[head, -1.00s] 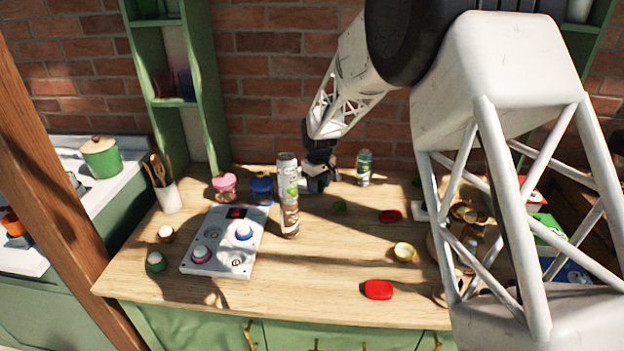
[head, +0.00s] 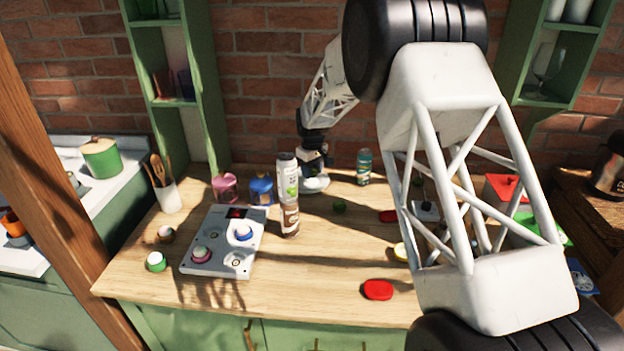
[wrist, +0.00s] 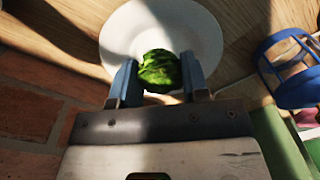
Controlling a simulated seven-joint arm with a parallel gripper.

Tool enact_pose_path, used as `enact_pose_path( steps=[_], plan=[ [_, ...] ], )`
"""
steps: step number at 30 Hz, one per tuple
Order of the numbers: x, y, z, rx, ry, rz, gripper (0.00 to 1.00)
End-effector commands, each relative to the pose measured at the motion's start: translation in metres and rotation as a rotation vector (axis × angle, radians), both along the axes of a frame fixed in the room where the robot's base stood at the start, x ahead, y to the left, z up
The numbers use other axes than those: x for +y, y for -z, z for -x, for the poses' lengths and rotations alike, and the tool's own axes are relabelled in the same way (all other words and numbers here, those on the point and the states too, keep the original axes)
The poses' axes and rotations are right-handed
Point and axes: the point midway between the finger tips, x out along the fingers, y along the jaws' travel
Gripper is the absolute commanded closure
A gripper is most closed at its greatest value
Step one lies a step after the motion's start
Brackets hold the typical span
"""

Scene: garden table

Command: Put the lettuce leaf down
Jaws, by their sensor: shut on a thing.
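The green lettuce leaf (wrist: 160,71) is between the two blue fingers of my gripper (wrist: 158,80) in the wrist view. The gripper is shut on it. A round white plate (wrist: 119,35) lies behind the leaf in that view; I cannot tell whether the leaf touches it. In the head view my gripper (head: 314,165) points down at the back of the table, over the white plate (head: 316,185). The leaf cannot be made out there.
A tall bottle (head: 288,192) stands just left of the plate. A small green piece (head: 340,205) lies in front on the wooden table (head: 330,255).

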Motion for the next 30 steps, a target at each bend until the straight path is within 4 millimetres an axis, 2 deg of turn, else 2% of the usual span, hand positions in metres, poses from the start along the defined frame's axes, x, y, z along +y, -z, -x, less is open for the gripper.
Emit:
enact_pose_path(
  steps=[8, 19, 30],
  plan=[
    [0.0, 0.002, 0.0, 0.001, 0.0, 0.001, 0.8],
    [0.0, 0.033, 0.0, 0.001, 0.0, 0.0, 0.8],
    [0.0, 0.036, 0.0, 0.001, 0.0, 0.001, 0.8]
  ],
)
